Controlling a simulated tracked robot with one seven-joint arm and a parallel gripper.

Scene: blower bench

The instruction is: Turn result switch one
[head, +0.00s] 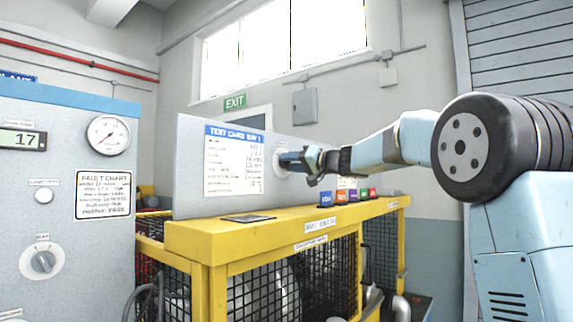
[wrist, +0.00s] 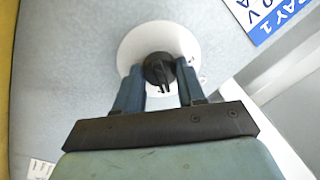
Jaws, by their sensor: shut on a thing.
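The switch is a dark round knob (wrist: 157,66) on a white disc (wrist: 182,37), set in a grey upright panel. In the head view its white disc (head: 279,153) shows beside the test card, partly covered by my gripper. My gripper (head: 292,160) reaches it from the right. In the wrist view the blue fingers of my gripper (wrist: 160,78) stand on either side of the knob and are shut on it. A ridge or pointer on the knob shows between the fingers. I cannot read a number for this switch.
A yellow bench (head: 200,240) with mesh sides carries the panel. A grey cabinet (head: 70,240) at left has a gauge (head: 108,135), a fault chart (head: 103,194) and another knob (head: 42,262).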

